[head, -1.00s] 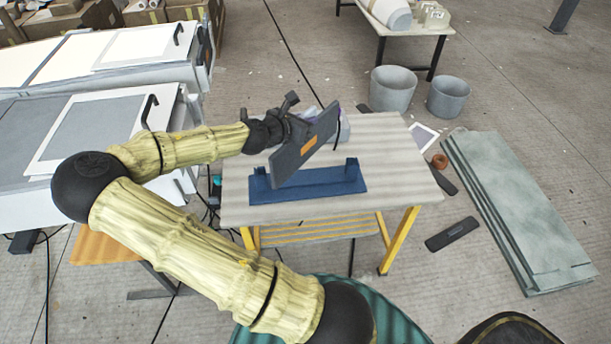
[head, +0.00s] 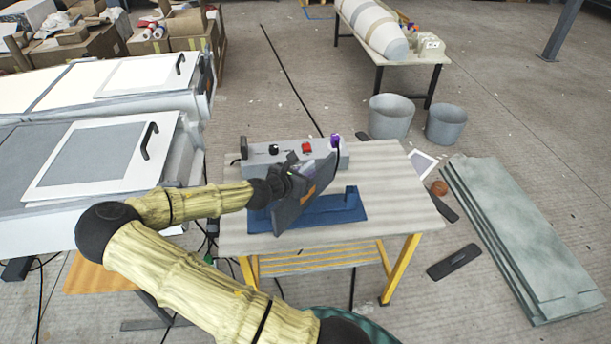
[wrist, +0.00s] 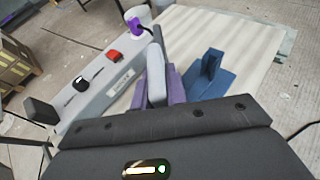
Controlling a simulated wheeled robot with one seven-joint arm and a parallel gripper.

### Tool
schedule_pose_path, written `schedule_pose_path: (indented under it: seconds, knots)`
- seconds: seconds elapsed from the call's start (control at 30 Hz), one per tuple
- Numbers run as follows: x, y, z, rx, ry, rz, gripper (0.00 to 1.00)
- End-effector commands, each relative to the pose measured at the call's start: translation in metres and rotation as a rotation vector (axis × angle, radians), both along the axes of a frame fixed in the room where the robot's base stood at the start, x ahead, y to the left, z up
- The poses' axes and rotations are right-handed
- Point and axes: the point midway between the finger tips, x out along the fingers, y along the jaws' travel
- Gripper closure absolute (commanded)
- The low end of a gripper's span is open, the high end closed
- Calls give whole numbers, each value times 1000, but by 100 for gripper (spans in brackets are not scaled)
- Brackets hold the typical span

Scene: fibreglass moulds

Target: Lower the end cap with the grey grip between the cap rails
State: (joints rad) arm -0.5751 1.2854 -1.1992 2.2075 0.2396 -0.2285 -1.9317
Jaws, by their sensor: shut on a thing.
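My gripper (wrist: 165,100) is shut. Its broad dark body, with an orange patch on one face, shows tilted over the table in the head view (head: 306,194). In the wrist view the light grey grip (wrist: 156,75) stands upright among purple parts just past the dark body. I cannot tell clearly which purple parts belong to the fingers and which to the end cap. The rest of the end cap is hidden. The blue cap rails (head: 352,200) stand on a blue base on the table, partly behind my gripper. In the wrist view a rail (wrist: 211,66) stands apart, right of the grip.
A grey control box (head: 260,155) with a red button and black knob stands along the table's back edge, close to my gripper. A purple plug (head: 334,139) is at its right end. The right side of the table (head: 395,190) is clear.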

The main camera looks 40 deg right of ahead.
Motion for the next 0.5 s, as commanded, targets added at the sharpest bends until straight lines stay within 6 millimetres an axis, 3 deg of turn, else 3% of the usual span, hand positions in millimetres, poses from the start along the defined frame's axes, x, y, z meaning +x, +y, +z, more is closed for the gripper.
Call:
schedule_pose_path:
  seconds: [0.43, 0.47, 0.5]
  knots:
    - [0, 0, -11, -1, 0, -1, 100]
    - [-1, 0, -11, 0, 0, -1, 80]
    - [-1, 0, -10, 0, 0, -1, 72]
